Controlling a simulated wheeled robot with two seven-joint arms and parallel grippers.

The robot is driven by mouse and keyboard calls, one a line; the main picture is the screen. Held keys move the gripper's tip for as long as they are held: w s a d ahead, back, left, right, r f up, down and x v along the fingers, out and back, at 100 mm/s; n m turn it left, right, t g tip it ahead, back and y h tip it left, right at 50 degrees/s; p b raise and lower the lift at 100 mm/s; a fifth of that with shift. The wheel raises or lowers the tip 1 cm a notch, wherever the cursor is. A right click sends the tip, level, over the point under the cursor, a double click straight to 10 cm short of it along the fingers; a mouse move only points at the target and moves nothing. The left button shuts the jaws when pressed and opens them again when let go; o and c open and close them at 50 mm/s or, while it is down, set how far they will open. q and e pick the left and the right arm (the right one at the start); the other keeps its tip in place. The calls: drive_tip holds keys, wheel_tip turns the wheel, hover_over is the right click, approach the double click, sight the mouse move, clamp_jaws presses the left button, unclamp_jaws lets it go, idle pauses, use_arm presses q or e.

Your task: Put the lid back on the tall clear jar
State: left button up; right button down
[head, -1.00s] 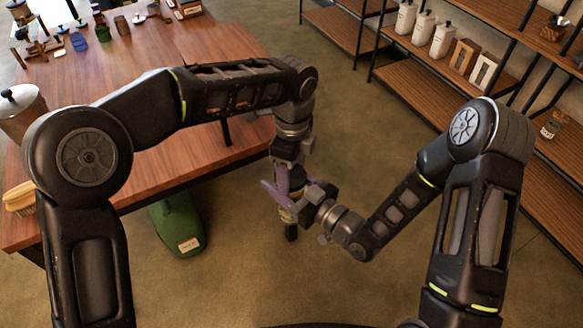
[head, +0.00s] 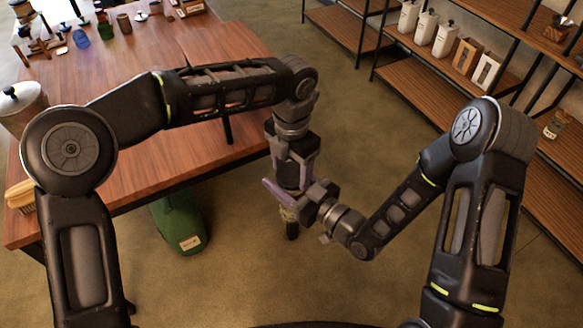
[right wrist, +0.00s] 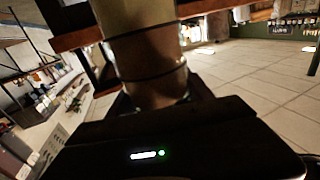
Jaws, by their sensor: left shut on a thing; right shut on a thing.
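The jar (right wrist: 148,65) fills the middle of the right wrist view as a blurred cylinder with brownish contents and dark bands. My right gripper (head: 287,203) is shut on it, off the table. In the head view, only a small tan part of the jar (head: 288,214) shows at the fingers. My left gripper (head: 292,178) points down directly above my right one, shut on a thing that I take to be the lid. The lid itself is hidden between the fingers. I cannot tell whether lid and jar touch.
The wooden table (head: 190,150) is at the left. A lidded canister (head: 22,108) and a brush (head: 20,195) stand near its left edge. A green bag (head: 178,222) is on the floor below. Shelves (head: 415,85) with white canisters are at the right. Both grippers are over open floor.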

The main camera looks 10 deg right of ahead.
use_arm(q)
drive_tip(key=o, duration=1.3)
drive_tip(key=shift+r, duration=2.3)
drive_tip(key=shift+d, duration=0.15)
drive_tip(key=shift+c, duration=0.4)
